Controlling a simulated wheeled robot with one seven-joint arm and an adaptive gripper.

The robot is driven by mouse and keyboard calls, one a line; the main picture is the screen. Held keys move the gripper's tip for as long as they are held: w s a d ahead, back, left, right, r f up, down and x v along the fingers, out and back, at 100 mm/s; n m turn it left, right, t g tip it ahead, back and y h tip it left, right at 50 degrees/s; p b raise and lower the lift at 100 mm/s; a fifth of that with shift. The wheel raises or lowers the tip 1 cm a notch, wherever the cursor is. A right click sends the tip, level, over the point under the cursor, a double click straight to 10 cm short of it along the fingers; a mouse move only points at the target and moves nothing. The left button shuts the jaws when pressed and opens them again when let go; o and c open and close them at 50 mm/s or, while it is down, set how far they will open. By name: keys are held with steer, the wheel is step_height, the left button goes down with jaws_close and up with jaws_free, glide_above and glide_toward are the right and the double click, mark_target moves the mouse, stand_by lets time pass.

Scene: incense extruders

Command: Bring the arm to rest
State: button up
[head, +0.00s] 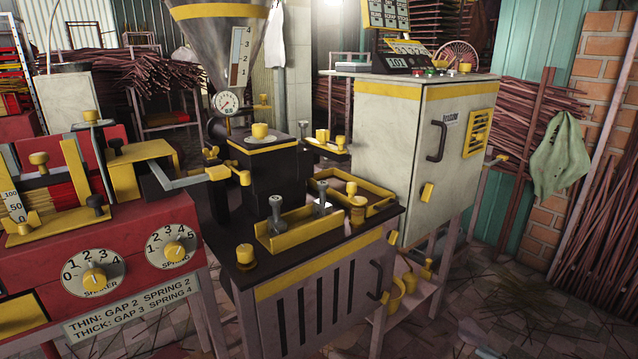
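Neither my arm nor my gripper shows in the head view, so how the arm stands and whether the gripper is open or shut are hidden. The black-topped extruder (330,272) stands in the middle, with a metal hopper (219,38) and a round gauge (227,102) above it. A yellow-edged holder (305,229) with two grey-handled tools sits on its top.
A red machine (130,295) with two dials stands close at the left. A cream control cabinet (408,125) stands behind at the right. Bundles of incense sticks (600,260) and a green cloth (561,160) are at the far right. Tiled floor (470,310) shows at the lower right.

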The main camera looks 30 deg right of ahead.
steer(key=w+a+r+n+g+y, duration=0.4)
steer(key=w+a+r+y, duration=0.15)
steer(key=r, duration=0.35)
steer(key=w+a+r+n+g+y, duration=0.4)
steer(key=w+a+r+n+g, duration=0.15)
steer(key=w+r, duration=0.2)
steer(key=s+a+r+n+g+h, duration=0.1)
steer(key=a+r+n+g+h, duration=0.15)
steer(key=a+r+g, duration=0.5)
steer(key=s+a+r+n+g+h, duration=0.15)
steer(key=a+r+n, duration=0.25)
steer(key=a+r, duration=0.7)
steer(key=s+a+n+h, duration=0.5)
steer(key=s+a+h, duration=0.3)
steer(key=s, duration=0.5)
step_height(320, 180, up, 34)
steer(key=t+p, duration=0.4)
steer(key=p, duration=2.9)
steer(key=shift+w+a+t+y, duration=0.15)
steer(key=shift+a+t+y, duration=0.2)
